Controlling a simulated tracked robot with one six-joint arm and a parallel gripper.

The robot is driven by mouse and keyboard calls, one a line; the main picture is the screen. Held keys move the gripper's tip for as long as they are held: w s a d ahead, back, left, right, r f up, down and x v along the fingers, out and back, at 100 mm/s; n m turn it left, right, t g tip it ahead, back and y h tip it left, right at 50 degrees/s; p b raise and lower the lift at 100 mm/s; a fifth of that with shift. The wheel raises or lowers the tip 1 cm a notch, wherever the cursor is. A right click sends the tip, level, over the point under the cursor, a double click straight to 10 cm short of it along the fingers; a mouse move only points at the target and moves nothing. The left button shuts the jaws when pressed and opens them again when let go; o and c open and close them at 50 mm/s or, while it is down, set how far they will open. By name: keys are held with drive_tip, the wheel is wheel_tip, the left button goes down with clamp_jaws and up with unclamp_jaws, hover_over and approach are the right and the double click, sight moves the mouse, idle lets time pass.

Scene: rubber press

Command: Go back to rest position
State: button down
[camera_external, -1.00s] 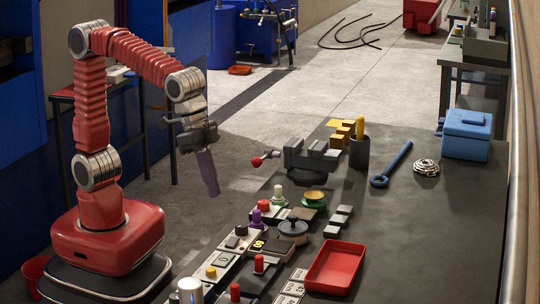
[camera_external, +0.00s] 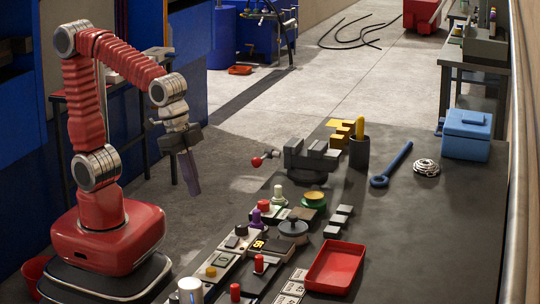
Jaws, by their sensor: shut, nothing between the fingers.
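My gripper (camera_external: 190,178) hangs at the end of my red arm, pointing down and slightly right. It is in the air over the grey floor, left of the workbench. Its fingers are together and I see nothing held between them. The arm is bent, with its elbow high at the upper left and its wrist above the gripper. The gripper touches nothing that I can see.
The dark workbench (camera_external: 430,240) carries a red tray (camera_external: 335,267), a vise (camera_external: 308,157), a blue wrench (camera_external: 391,165), a blue box (camera_external: 467,134) and a row of buttons and knobs along its left edge. Blue cabinets stand at the left. The floor between is clear.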

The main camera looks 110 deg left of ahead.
drive_tip(key=s+a+r+n+t, duration=0.1)
drive_tip(key=s+a+t, duration=0.1)
drive_tip(key=s+a, duration=0.7)
drive_tip(key=shift+s+r+n+y, duration=0.15)
drive_tip(key=shift+s+n+y, duration=0.2)
drive_tip(key=shift+s, duration=0.55)
